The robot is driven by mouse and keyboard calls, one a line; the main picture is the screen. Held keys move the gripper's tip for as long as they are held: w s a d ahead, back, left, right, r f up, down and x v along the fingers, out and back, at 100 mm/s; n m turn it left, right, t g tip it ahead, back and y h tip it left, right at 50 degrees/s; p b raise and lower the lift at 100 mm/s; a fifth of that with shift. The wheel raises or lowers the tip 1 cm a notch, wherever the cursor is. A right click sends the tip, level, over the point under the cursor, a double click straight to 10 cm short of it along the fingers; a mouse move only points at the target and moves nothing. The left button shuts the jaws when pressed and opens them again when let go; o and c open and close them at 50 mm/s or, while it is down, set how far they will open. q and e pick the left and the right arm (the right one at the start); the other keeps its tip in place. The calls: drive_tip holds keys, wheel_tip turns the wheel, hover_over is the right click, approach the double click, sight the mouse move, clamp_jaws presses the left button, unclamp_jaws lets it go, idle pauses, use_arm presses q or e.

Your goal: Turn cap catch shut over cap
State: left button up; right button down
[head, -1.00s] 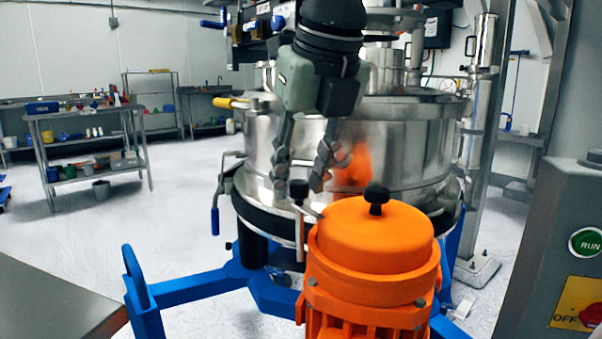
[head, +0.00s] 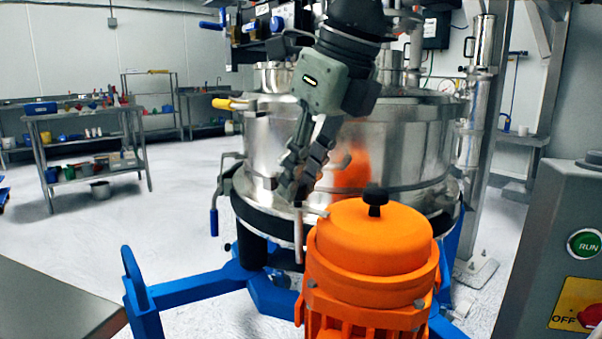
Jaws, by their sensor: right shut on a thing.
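The orange cap (head: 372,235) with a black knob (head: 376,200) sits on top of the orange motor housing (head: 367,305) at front centre. I cannot tell if that arm lies over the cap. My right gripper (head: 292,190) comes down from above, tilted, and is shut on the top of the catch. The fingers hide the catch's knob. My left gripper is not in view.
The steel sifter drum (head: 400,150) stands right behind the gripper. Blue frame legs (head: 190,290) spread at the floor. A grey control post (head: 560,210) with run and off buttons is at right. A steel table corner (head: 50,310) is at front left.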

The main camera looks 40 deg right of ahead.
drive_tip(key=c, duration=1.3)
unclamp_jaws()
drive_tip(key=shift+c, duration=0.2)
drive_tip(key=shift+r, duration=0.15)
drive_tip(key=v, duration=1.1)
drive_tip(key=shift+s+r, duration=0.3)
drive_tip(key=shift+r, duration=0.05)
drive_tip(key=shift+d, duration=0.1)
